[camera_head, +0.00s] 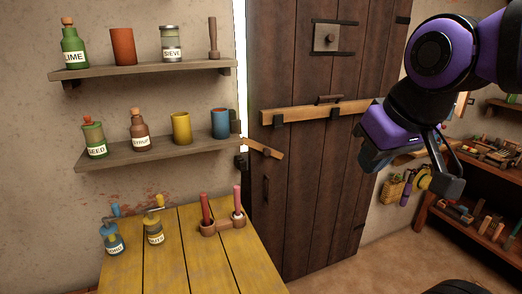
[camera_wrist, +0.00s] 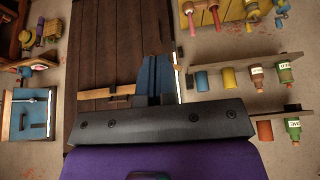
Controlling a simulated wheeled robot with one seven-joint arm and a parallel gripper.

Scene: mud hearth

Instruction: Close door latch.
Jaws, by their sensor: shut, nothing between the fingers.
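The dark plank door (camera_head: 305,190) stands in the middle of the head view, with a bright strip along its left edge. A light wooden sliding bar (camera_head: 308,110) with a small dark handle (camera_head: 323,99) lies across it in dark brackets. The bar's left end is short of the wall bracket (camera_head: 236,122). A smaller wooden latch piece (camera_head: 264,149) sits lower at the door's left edge, tilted down to the right. My gripper (camera_head: 371,160) is right of the bar's handle, shut and empty. In the wrist view its blue fingers (camera_wrist: 154,68) stand together before the door, hiding part of the bar (camera_wrist: 102,95).
Two wall shelves (camera_head: 145,68) (camera_head: 150,154) with bottles and cups are left of the door. A yellow table (camera_head: 185,258) with jars and a candle holder stands below them. Shelves with tools (camera_head: 488,188) are at right. The floor before the door (camera_head: 330,284) looks clear.

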